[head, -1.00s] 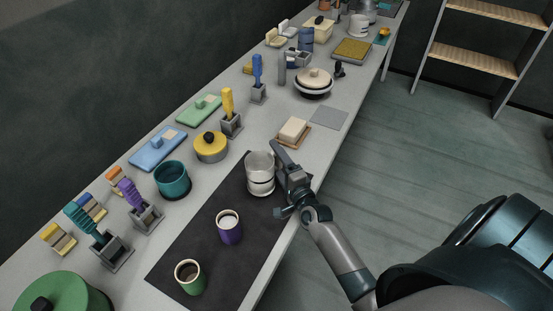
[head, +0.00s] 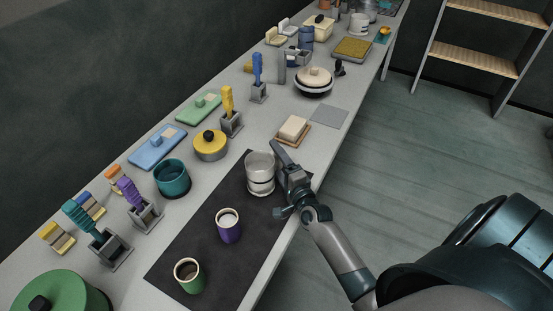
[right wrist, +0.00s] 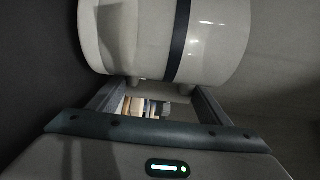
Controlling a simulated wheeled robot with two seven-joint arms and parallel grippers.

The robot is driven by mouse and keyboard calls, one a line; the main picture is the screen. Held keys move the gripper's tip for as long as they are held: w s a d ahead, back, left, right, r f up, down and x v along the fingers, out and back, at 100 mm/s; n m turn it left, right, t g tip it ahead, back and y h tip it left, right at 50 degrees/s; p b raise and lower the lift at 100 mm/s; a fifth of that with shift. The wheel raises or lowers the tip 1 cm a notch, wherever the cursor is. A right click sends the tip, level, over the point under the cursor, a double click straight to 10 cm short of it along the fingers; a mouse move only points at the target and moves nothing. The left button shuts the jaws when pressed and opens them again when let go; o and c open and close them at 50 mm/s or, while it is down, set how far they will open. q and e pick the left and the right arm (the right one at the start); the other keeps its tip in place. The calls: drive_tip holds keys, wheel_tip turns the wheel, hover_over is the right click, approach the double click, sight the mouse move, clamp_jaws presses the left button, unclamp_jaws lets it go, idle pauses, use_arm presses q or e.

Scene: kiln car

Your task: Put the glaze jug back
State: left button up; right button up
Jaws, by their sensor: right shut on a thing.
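The glaze jug (head: 260,174) is a pale, round vessel with a dark band low on its body. It stands upright on the dark mat (head: 193,250), near the mat's far end. My right gripper (head: 280,180) is at the jug's right side, shut on it. In the right wrist view the jug (right wrist: 210,38) fills the top, with its dark band running down, and the two fingers (right wrist: 158,90) reach to its near side. The exact grip, probably at a handle, is mostly hidden. My left gripper is not in view.
On the mat, nearer, stand a purple cup (head: 229,226) and a green cup (head: 189,276). A teal pot (head: 172,178) and a yellow-lidded pot (head: 210,146) stand left. A soap-like block (head: 293,128) and a bare grey square (head: 329,117) lie beyond the jug.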

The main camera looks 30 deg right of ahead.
drive_tip(key=shift+f, duration=0.2)
idle(0.3)
drive_tip(key=o, duration=1.9)
drive_tip(key=shift+s, duration=0.1)
